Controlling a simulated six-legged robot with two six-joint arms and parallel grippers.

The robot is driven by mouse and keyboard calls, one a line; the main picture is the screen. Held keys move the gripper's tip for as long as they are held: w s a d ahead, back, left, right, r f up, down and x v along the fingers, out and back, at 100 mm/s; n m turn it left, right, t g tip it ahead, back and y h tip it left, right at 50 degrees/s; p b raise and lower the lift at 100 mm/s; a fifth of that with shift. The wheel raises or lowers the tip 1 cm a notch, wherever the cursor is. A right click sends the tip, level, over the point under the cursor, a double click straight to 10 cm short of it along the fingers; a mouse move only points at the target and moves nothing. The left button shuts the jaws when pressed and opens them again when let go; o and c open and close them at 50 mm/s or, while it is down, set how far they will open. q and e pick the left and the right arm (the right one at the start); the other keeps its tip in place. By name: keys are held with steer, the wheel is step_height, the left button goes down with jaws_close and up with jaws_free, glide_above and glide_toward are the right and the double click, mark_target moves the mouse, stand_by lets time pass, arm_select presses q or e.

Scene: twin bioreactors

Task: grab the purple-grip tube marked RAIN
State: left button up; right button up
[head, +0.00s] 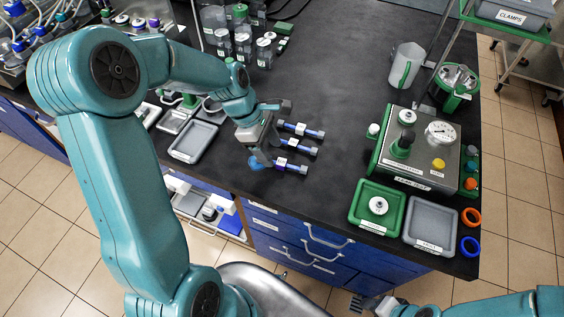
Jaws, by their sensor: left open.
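Three slim tubes with blue-purple grips and white labels lie on the black bench near its front edge, one behind another: a far tube (312,133), a middle tube (306,150) and a near tube (297,168). Their labels are too small to read, so I cannot tell which is marked RAIN. My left gripper (273,134) is open at the left ends of the tubes, its fingers spread across the row. The gripper hides part of those ends, and I cannot tell whether it touches them. My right gripper (372,304) is low at the bottom edge, its jaws unclear.
Grey trays (193,141) lie left of my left gripper. Several lidded jars (243,45) stand behind it. A steel-and-green device (425,150), a green tray (361,222) and a grey tray (407,237) stand at the right. The bench middle (325,80) is clear.

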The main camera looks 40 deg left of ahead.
mark_target(281, 162)
arm_select(q)
steer(key=x, duration=0.5)
steer(key=shift+w+d+r, duration=0.15)
steer(key=shift+w+d, duration=0.05)
jaws_close()
steer(key=shift+r, duration=0.15)
